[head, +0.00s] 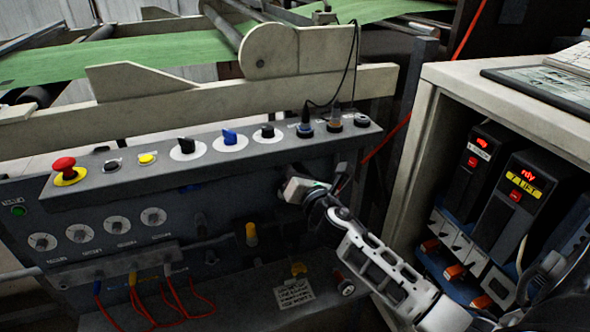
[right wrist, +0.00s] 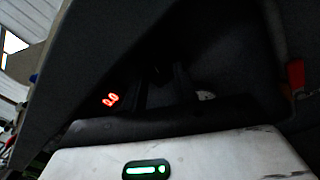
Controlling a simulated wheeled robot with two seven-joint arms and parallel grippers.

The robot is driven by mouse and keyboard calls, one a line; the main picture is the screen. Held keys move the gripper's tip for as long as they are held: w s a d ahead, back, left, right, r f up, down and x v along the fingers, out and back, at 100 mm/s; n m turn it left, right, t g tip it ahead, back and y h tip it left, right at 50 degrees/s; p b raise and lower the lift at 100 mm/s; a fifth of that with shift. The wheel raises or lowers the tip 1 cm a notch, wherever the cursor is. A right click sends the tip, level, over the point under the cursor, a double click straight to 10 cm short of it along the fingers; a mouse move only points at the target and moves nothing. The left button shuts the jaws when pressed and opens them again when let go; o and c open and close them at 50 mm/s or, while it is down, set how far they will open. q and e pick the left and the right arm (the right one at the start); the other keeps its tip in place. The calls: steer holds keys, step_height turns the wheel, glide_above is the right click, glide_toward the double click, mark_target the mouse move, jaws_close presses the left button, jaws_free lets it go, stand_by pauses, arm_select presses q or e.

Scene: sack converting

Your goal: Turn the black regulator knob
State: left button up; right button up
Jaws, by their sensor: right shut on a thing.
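My right gripper (head: 297,184) reaches in from the lower right to the dark front panel, just under the overhanging control shelf. In the right wrist view its two dark fingers (right wrist: 161,82) are closed together in deep shadow on a small dark thing, which fits the black regulator knob. The knob is almost wholly hidden by the fingers and shadow, so its turn cannot be read. A red display (right wrist: 110,100) beside the fingers reads 0.0. My left gripper is not in view.
The control shelf (head: 215,160) overhangs my right gripper and carries a red emergency button (head: 65,166), a blue selector (head: 229,138) and black switches. A cabinet (head: 440,110) with black drive units stands close on the right. Red cables (head: 160,305) hang at the lower left.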

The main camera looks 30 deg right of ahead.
steer(key=m+h+p, duration=0.1)
steer(key=m, duration=1.4)
steer(key=shift+f+m, duration=0.1)
steer(key=shift+m, duration=0.2)
stand_by(0.4)
steer(key=o, duration=1)
steer(key=shift+a, duration=0.1)
